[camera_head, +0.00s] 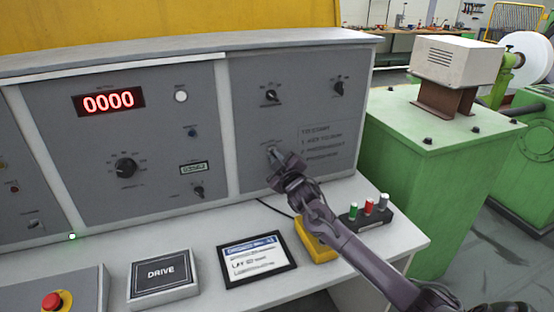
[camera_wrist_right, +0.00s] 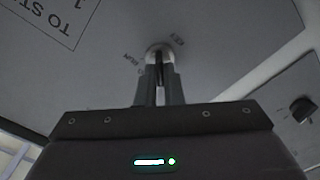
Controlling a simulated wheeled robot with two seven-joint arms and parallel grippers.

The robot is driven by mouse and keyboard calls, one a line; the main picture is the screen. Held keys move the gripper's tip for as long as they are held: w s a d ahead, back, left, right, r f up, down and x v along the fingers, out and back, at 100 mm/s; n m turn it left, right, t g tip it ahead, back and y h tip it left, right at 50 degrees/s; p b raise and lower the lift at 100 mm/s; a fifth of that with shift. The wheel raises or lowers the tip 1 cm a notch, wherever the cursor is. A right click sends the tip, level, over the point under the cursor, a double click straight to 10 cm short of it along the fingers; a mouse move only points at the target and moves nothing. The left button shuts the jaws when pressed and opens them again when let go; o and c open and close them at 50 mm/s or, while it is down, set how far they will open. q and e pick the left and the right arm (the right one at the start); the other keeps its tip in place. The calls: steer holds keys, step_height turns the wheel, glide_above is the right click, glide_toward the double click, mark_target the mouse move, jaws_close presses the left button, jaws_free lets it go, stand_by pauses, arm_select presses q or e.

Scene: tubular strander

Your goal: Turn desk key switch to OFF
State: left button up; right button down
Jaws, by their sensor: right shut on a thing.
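The desk key switch (camera_wrist_right: 159,54) is a small round metal lock on the grey right-hand panel, with label text on either side of it. My right gripper (camera_wrist_right: 158,82) is shut on the key, its fingertips right at the lock face. In the head view, my right gripper (camera_head: 276,160) reaches the panel below the two upper knobs, left of the printed start instructions. The key is mostly hidden between the fingers, and I cannot tell which position it points to. My left gripper is not in view.
The desk top holds a DRIVE box (camera_head: 161,273), a framed card (camera_head: 256,258), a yellow box (camera_head: 316,241) and a small button block (camera_head: 368,211) near my right arm. A red emergency button (camera_head: 52,301) is at the lower left. A green machine (camera_head: 430,160) stands right.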

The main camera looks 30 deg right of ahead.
steer(key=c, duration=1.6)
jaws_free()
steer(key=shift+o, duration=0.2)
steer(key=b+v, duration=0.1)
steer(key=v, duration=0.6)
steer(key=shift+s, duration=0.4)
steer(key=shift+a, duration=0.1)
